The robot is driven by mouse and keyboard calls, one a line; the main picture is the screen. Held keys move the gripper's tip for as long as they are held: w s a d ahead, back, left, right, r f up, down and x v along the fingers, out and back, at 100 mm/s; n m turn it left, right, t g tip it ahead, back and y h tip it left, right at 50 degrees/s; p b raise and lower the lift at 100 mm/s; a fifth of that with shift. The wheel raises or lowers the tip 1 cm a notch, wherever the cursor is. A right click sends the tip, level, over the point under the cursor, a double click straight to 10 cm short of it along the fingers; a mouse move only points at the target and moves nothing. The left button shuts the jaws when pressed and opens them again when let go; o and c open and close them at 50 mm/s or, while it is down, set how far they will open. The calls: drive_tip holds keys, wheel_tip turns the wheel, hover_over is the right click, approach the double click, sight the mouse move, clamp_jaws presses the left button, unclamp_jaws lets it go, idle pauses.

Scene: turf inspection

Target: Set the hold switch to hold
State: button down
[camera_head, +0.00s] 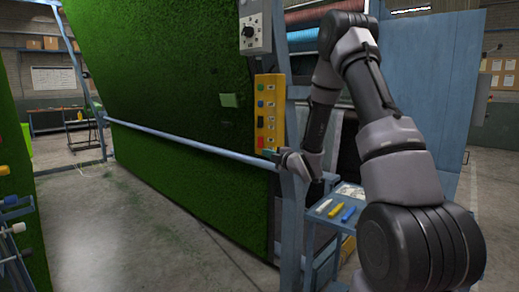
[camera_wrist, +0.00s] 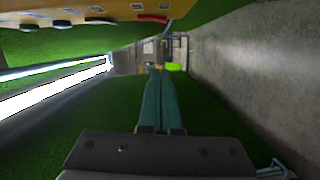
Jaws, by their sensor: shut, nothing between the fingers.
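A yellow control panel (camera_head: 278,84) stands upright at the edge of the green turf sheet. It carries a column of small coloured controls; a red one (camera_head: 260,142) is at the bottom. I cannot tell which control is the hold switch or how it is set. My gripper (camera_head: 267,151) is beside the panel's lower end. In the wrist view, its teal fingers (camera_wrist: 160,72) are together with nothing between them. The panel (camera_wrist: 75,12) runs along the top left there, with several round controls and a red piece (camera_wrist: 152,18). The fingertips appear apart from the panel.
A grey box with a dark knob (camera_head: 248,32) is above the panel. A blue rail (camera_head: 190,137) crosses in front of the turf sheet (camera_head: 170,80). A blue cart (camera_head: 322,212) with small coloured tools stands below my arm. The concrete floor at left is open.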

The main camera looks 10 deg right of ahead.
sight(261, 148)
drive_tip(key=shift+w+a+f, duration=0.1)
drive_tip(key=shift+w, duration=1.8)
drive_tip(key=shift+w+a+f, duration=0.1)
drive_tip(key=shift+w+f, duration=0.05)
drive_tip(key=shift+w, duration=1.8)
drive_tip(key=shift+w+a+f, duration=0.1)
drive_tip(key=shift+w, duration=1.8)
drive_tip(key=shift+d, duration=0.15)
drive_tip(key=shift+w+d+f+n, duration=0.15)
drive_tip(key=shift+w+d+n, duration=0.15)
drive_tip(key=shift+n, duration=0.2)
drive_tip(key=shift+a, duration=0.1)
